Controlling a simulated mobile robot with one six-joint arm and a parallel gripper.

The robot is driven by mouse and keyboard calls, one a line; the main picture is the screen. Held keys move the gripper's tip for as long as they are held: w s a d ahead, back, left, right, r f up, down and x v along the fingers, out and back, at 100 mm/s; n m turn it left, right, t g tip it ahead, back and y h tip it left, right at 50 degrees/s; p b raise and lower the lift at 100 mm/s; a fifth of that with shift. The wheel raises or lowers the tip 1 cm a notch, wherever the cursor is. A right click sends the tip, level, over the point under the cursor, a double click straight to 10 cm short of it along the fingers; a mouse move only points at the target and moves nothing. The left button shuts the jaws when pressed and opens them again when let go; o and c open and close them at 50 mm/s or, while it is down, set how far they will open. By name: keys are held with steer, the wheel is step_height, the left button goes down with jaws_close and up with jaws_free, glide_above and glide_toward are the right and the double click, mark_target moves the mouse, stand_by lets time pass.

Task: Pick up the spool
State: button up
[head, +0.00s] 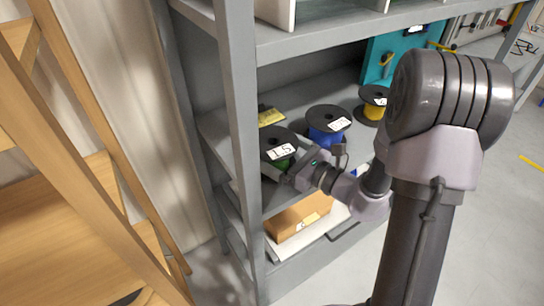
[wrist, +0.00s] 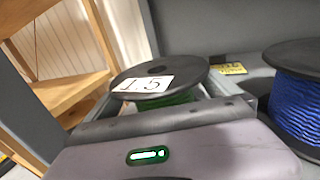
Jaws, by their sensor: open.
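Three black-flanged spools stand on the grey shelf. The nearest has green cable and a white label reading 1.5 (head: 279,146); it also shows in the wrist view (wrist: 160,80). A blue spool (head: 327,128) is just right of it and shows at the right of the wrist view (wrist: 298,95). A yellow spool (head: 374,106) is farther right. My gripper (head: 277,168) is open at the green spool, low on its front side. In the wrist view the green spool sits between the fingers; contact cannot be told, and its lower part is hidden by my gripper.
A grey shelf post (head: 239,120) rises close left of the green spool, and another shelf board (head: 330,38) is above. A yellow tag (head: 270,117) lies behind. A cardboard box (head: 298,216) is on the level below. A wooden ladder-like frame (head: 100,150) stands at left.

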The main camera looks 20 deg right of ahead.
steer(key=shift+w+a, duration=0.2)
steer(key=shift+w, duration=0.15)
steer(key=c, duration=2.1)
step_height(320, 180, up, 10)
steer(key=p, duration=0.5)
steer(key=shift+c, duration=0.2)
